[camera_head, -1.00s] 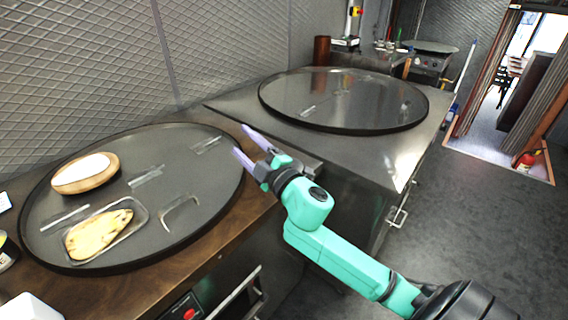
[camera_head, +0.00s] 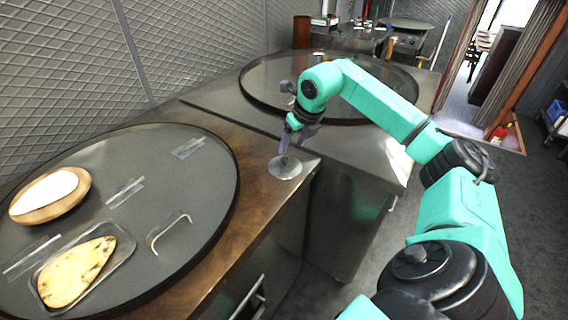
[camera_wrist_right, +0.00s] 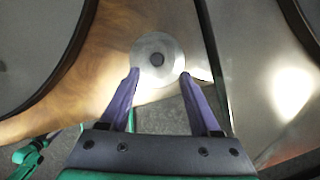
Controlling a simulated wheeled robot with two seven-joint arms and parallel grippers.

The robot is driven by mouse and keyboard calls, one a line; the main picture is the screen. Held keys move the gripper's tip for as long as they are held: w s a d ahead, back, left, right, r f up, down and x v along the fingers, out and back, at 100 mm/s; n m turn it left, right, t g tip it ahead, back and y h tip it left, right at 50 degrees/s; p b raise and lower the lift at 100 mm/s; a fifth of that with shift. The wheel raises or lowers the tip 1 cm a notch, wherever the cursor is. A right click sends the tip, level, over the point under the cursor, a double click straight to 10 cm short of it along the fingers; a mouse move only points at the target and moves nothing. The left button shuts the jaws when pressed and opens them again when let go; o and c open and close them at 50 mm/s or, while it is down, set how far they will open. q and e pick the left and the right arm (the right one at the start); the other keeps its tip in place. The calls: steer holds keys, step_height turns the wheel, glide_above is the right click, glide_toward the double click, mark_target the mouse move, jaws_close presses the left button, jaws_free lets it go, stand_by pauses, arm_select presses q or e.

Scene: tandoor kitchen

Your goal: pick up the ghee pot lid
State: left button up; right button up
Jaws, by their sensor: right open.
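The ghee pot lid (camera_head: 285,168) is a small round metal disc with a dark knob at its centre. It lies at the right end of the wooden counter, near the front edge. In the right wrist view the lid (camera_wrist_right: 158,60) sits just beyond my fingertips, its knob in line with the gap between them. My right gripper (camera_head: 287,143) points down over the lid. In the wrist view my right gripper (camera_wrist_right: 158,75) is open, with one purple finger on each side of the lid's near part and nothing between them at the knob. My left gripper is out of view.
A steel counter (camera_head: 230,103) with another round tray (camera_head: 262,99) adjoins at the right. Open floor lies in front.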

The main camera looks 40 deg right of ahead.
mark_target(285, 158)
steer(key=x, duration=0.2)
steer(key=p+x, duration=0.1)
steer(key=x, duration=0.1)
steer(key=p+x, duration=0.1)
steer(key=x, duration=0.1)
steer(key=shift+a+f, duration=0.2)
steer(key=shift+a, duration=0.05)
steer(key=shift+w+d+f, duration=0.1)
steer(key=shift+w+f, duration=0.1)
steer(key=shift+f, duration=0.05)
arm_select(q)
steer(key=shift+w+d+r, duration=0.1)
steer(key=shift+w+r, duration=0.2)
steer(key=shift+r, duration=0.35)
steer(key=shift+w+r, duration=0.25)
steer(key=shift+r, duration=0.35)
arm_select(e)
steer(key=shift+r, duration=0.1)
jaws_close()
